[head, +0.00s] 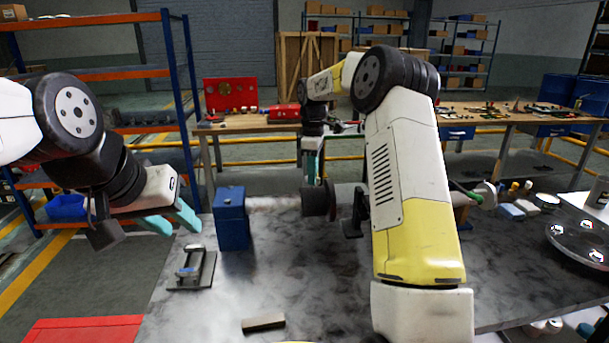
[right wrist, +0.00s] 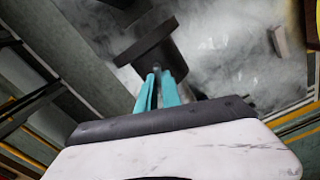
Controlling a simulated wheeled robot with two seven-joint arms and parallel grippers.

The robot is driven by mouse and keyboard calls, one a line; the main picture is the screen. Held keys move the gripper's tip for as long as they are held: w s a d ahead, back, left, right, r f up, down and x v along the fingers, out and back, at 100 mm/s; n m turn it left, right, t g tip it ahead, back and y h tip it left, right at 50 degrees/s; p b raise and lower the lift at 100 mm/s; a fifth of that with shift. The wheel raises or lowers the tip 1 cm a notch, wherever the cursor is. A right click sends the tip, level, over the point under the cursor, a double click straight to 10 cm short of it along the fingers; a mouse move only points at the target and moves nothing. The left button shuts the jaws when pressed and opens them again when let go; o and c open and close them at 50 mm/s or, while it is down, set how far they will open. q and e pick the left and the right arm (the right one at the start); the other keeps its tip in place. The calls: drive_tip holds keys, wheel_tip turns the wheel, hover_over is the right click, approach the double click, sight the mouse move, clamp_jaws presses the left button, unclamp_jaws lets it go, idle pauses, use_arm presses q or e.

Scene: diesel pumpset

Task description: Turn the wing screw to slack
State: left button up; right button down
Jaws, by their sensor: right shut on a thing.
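My right gripper (head: 312,183) points down behind the dark round pump body (head: 318,203) on the bench, its teal fingers close together. In the right wrist view its fingertips (right wrist: 158,70) meet just below the same dark body (right wrist: 148,42). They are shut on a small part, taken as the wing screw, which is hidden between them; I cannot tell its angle. My left gripper (head: 184,228) is open and empty at the left, beside the blue box and above the bench's left edge.
A blue box (head: 231,222) stands on the grey bench (head: 300,285), left of the pump body. A small dark fixture (head: 190,270) and a loose flat block (head: 263,323) lie in front. A round tray (head: 580,243) stands at the right. My right arm covers much of the middle.

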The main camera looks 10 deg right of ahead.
drive_tip(key=shift+n, duration=0.6)
drive_tip(key=c, duration=1.5)
unclamp_jaws()
wheel_tip(320, 180, up, 8)
drive_tip(key=shift+f, duration=0.15)
